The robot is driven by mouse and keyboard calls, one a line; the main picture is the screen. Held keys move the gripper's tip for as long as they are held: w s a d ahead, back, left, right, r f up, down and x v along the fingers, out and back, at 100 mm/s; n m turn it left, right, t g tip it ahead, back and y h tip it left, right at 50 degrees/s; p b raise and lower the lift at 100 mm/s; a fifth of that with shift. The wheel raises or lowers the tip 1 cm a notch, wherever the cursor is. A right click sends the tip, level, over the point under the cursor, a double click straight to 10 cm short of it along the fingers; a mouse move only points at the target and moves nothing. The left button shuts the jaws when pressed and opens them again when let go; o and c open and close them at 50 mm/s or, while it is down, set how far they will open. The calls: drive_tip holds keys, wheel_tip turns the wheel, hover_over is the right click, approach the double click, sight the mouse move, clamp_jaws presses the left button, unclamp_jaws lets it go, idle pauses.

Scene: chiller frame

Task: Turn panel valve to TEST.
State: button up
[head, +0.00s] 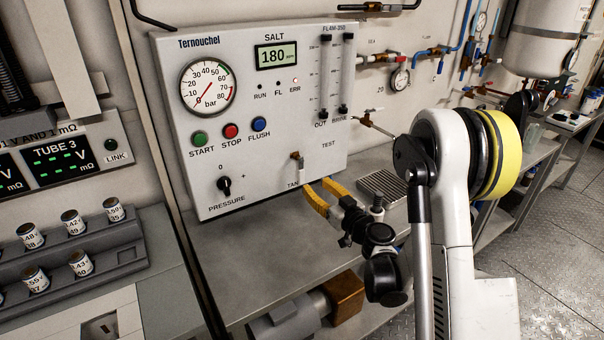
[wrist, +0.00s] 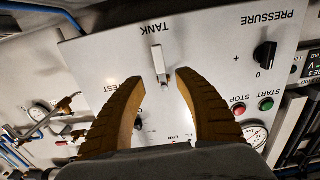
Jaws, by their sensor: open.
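The panel valve (head: 297,161) is a small light metal lever low on the white Ternouchel panel (head: 265,190). The TANK label is just below it, partly covered by my gripper, and the TEST label (head: 328,145) is up and to its right. In the wrist view the fingertips (wrist: 160,80) are either side of the lever's near end; contact cannot be told.
The black pressure knob (head: 224,186) and the START, STOP and FLUSH buttons (head: 231,131) are left on the panel. A drain grate (head: 382,186) lies on the grey bench (head: 240,260) below. A rack of vials (head: 70,250) stands at left. Pipes and a gauge (head: 400,79) are at right.

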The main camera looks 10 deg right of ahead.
sight(302, 174)
drive_tip(key=b+x, duration=0.1)
drive_tip(key=x, duration=0.6)
drive_tip(key=shift+w+a+f+b, duration=0.1)
drive_tip(key=shift+w+f+b, duration=0.05)
drive_tip(key=shift+w+b, duration=0.2)
drive_tip(key=shift+w+a, duration=0.15)
drive_tip(key=shift+w, duration=0.3)
clamp_jaws()
